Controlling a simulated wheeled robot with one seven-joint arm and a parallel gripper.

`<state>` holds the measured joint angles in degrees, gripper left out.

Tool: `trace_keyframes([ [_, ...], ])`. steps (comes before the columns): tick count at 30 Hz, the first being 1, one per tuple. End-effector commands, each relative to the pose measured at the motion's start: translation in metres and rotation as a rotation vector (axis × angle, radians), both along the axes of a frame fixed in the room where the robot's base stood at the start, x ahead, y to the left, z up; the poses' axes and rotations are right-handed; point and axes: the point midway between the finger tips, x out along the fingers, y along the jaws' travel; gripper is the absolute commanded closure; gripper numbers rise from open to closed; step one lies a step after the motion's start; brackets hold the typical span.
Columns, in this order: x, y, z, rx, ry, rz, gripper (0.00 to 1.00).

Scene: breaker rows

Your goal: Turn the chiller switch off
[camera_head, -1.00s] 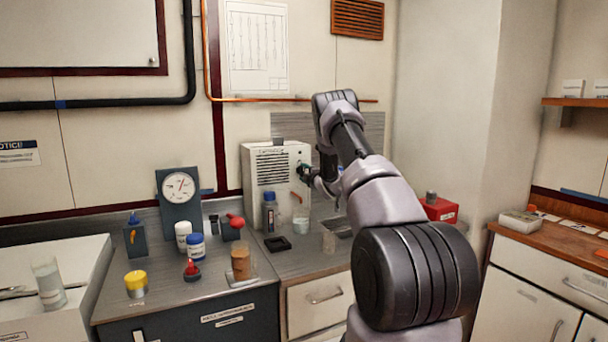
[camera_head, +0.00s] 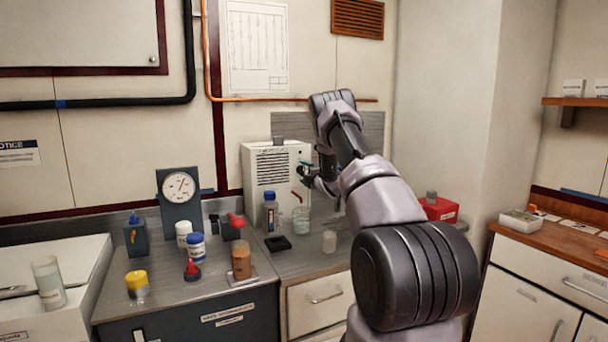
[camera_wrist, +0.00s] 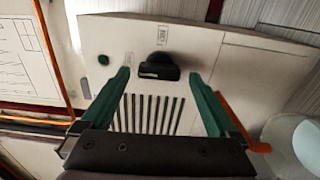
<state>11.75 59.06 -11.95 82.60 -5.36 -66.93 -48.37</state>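The chiller looks to be the pale box (camera_head: 270,172) with a slotted vent on the back counter. In the wrist view its face (camera_wrist: 205,60) carries a black switch knob (camera_wrist: 158,67), with a small label above it and a green round light or button (camera_wrist: 103,60) to its left. My gripper (camera_wrist: 160,78) is open, its two green fingers spread on either side of the knob with gaps showing. In the head view my gripper (camera_head: 306,172) is at the box's right front, and the knob is hidden or too small to make out.
An orange-red lever (camera_wrist: 245,125) is close beside the right finger. A clear beaker (camera_head: 301,220), a blue-capped bottle (camera_head: 270,215) and a black tray (camera_head: 278,243) stand below on the counter. A gauge (camera_head: 179,190) and several jars are to the left.

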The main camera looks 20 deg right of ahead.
Motion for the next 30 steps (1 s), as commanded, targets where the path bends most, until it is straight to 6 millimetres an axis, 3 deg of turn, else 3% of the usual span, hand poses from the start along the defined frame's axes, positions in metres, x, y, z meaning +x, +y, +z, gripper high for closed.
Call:
trace_keyframes([
  [8, -0.006, -0.001, 0.001, 0.001, 0.000, -0.002, 0.05],
  [21, -0.087, -0.004, 0.000, 0.002, 0.001, -0.003, 0.05],
  [30, -0.108, -0.004, 0.000, 0.001, 0.000, 0.000, 0.05],
])
